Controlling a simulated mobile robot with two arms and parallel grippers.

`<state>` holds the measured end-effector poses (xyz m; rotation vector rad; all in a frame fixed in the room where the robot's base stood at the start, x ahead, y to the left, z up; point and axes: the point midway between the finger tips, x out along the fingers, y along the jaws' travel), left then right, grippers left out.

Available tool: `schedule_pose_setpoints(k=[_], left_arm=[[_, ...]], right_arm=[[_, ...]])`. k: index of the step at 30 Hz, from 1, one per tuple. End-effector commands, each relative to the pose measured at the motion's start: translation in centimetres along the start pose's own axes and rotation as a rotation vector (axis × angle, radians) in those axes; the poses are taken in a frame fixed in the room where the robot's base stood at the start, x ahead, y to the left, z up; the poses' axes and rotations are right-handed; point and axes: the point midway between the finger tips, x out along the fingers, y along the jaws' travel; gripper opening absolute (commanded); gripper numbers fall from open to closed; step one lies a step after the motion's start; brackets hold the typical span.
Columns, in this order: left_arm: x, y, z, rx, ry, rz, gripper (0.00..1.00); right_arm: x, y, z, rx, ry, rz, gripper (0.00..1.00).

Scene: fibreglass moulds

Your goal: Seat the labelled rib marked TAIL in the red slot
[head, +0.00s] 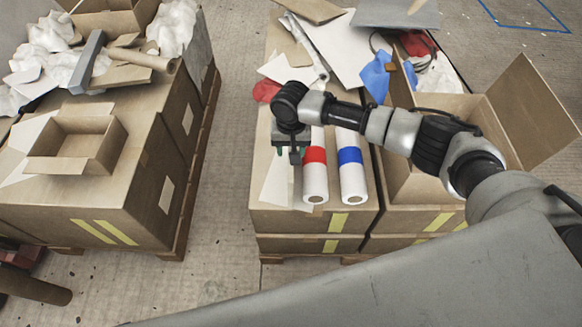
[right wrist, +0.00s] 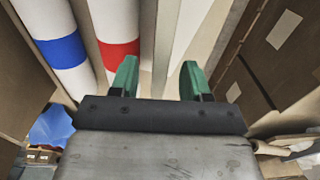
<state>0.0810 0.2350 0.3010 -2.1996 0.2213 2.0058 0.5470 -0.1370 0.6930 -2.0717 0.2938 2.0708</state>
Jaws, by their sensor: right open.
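No rib with a readable TAIL label and no clear red slot show in these views. A white roll with a red band (head: 315,155) lies on a cardboard box, and beside it on the right lies a white roll with a blue band (head: 350,155). Both also show in the right wrist view, the red band (right wrist: 119,48) just left of my fingers and the blue band (right wrist: 61,50) further left. My right gripper (right wrist: 158,76) is open and empty, above pale flat strips or sheets beside the red-banded roll. In the head view my right gripper (head: 290,152) partly covers that spot. My left gripper is out of view.
An open carton (head: 440,170) stands right of the rolls under my right arm. Scrap sheets and a blue cloth (head: 376,76) lie behind. A box stack with a small open box (head: 75,148) and crumpled scraps stands left, across a clear floor aisle (head: 225,150).

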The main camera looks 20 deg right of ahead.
Motion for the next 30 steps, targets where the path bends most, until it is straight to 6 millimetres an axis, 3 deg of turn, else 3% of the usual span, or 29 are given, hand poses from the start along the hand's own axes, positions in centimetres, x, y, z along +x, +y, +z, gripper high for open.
schedule_pose_setpoints(k=[4, 12, 21, 30], left_arm=[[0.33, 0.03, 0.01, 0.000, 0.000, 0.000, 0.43], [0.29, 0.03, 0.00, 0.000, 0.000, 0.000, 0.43], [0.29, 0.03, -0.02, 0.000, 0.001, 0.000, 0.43], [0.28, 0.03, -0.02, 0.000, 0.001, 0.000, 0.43]], right_arm=[[1.56, -0.02, 0.05, 0.000, -0.001, 0.000, 0.47], [1.71, -0.01, 0.07, 0.000, -0.001, 0.000, 0.45], [1.69, 0.00, 0.06, 0.000, -0.001, 0.000, 0.00], [1.61, -0.02, 0.02, 0.000, 0.000, -0.001, 0.00]])
